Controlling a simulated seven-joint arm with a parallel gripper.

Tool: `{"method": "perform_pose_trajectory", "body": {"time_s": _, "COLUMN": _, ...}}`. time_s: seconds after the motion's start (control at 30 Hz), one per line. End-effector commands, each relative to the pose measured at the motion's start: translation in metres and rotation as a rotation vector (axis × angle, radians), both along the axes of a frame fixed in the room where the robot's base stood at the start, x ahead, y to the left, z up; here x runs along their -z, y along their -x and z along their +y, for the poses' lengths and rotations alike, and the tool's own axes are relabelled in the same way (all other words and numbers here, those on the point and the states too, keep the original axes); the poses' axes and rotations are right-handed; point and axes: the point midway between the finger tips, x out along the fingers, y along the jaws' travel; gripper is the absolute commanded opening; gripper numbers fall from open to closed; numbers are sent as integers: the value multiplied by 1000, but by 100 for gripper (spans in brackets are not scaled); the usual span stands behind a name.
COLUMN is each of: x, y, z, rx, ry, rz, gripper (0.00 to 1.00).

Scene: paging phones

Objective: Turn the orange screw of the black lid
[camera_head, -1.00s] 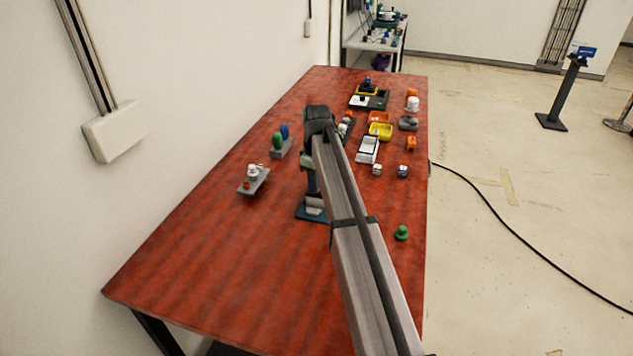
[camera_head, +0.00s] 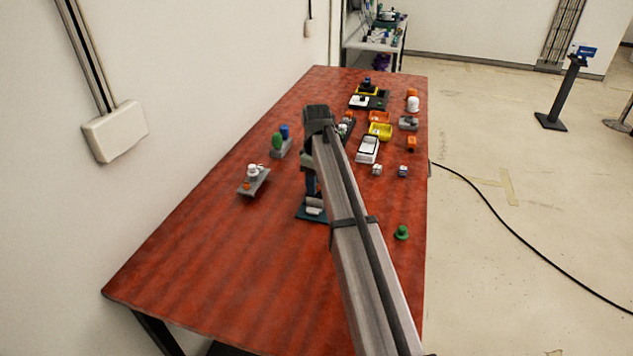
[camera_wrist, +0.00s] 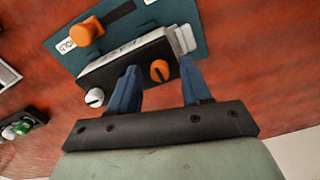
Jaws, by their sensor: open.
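The black lid (camera_wrist: 128,72) tops a white box on a teal board (camera_wrist: 192,15), below the middle of the wrist view's top edge. The orange screw (camera_wrist: 160,70) stands on the lid's right part, and a white screw (camera_wrist: 95,97) on its left end. My gripper (camera_wrist: 160,76) is open, one blue finger on each side of the orange screw, with gaps visible. I cannot tell how far above the lid the fingertips are. In the head view the teal board (camera_head: 305,212) shows, but my arm hides most of the lid and gripper.
An orange knob (camera_wrist: 86,31) stands on the teal board beside the box. A green knob (camera_head: 402,232) is to the right and a grey stand with white and orange parts (camera_head: 254,181) to the left. The red table's near left is bare (camera_head: 210,270).

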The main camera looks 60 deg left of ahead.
Motion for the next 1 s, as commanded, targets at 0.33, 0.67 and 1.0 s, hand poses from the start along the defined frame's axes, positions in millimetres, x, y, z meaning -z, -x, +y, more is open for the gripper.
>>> {"method": "perform_pose_trajectory", "body": {"time_s": 0.33, "x": -26, "y": 0, "z": 1, "rx": 0, "ry": -3, "rz": -1, "gripper": 48}}
{"method": "perform_pose_trajectory", "body": {"time_s": 0.67, "x": -91, "y": 0, "z": 1, "rx": 0, "ry": -3, "rz": -1, "gripper": 48}}
{"method": "perform_pose_trajectory", "body": {"time_s": 1.0, "x": -132, "y": 0, "z": 1, "rx": 0, "ry": 0, "rz": 0, "gripper": 48}}
